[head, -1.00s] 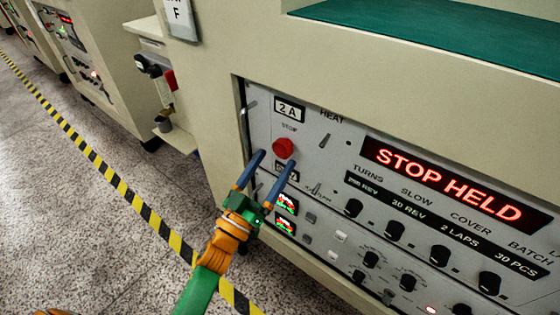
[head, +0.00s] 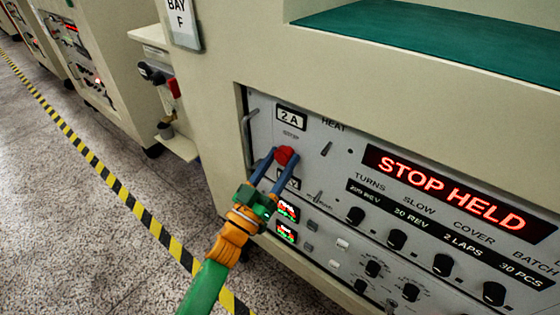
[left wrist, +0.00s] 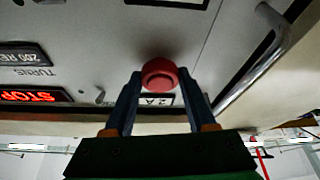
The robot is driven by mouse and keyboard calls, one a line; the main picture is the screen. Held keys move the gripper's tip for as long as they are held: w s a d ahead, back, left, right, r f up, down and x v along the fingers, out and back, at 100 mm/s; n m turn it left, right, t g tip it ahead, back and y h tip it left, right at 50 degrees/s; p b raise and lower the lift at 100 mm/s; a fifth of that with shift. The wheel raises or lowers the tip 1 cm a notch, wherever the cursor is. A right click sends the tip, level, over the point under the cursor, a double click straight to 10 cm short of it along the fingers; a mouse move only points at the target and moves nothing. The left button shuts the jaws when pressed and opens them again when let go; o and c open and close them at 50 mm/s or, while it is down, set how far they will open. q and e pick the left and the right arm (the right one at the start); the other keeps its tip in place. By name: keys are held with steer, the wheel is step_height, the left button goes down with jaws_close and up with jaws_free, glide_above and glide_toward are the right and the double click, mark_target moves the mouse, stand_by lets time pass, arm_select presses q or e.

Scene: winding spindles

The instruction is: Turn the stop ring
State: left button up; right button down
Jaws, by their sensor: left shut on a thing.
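The red stop ring (head: 286,155) sits on the grey control panel, below the "2 A" label and the small "STOP" lettering. It also shows in the left wrist view (left wrist: 159,74), between the fingertips. My left gripper (head: 283,154) has its two blue fingers on either side of the red ring, shut on it. In the left wrist view the fingers (left wrist: 159,88) reach up to the ring's sides. My right gripper is not in view.
A metal handle (head: 248,128) stands out at the panel's left edge, close to the ring. A small toggle lever (head: 326,149) is to its right. Several black knobs (head: 397,239) fill the lower panel. Yellow-black floor tape (head: 133,207) runs at left.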

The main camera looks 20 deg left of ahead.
arm_select(q)
steer(key=shift+m, duration=0.3)
steer(key=m+g+h, duration=0.1)
steer(key=m+h, duration=0.1)
steer(key=m, duration=0.2)
steer(key=shift+a+h, duration=0.1)
steer(key=shift+h, duration=0.2)
steer(key=m+h, duration=0.1)
steer(key=m, duration=0.2)
steer(key=shift+p, duration=0.4)
steer(key=m+g+h, duration=0.1)
steer(key=m, duration=0.1)
steer(key=shift+m+g, duration=0.3)
steer(key=m+g+h+p, duration=0.1)
steer(key=m, duration=0.2)
steer(key=shift+a+r, duration=0.1)
steer(key=shift+m+g+h+p, duration=0.4)
steer(key=shift+m+g, duration=0.2)
steer(key=shift+m, duration=1)
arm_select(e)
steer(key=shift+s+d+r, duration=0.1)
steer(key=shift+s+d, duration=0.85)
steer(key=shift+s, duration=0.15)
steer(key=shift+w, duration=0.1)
arm_select(q)
steer(key=o, duration=1.4)
steer(key=shift+w, duration=0.1)
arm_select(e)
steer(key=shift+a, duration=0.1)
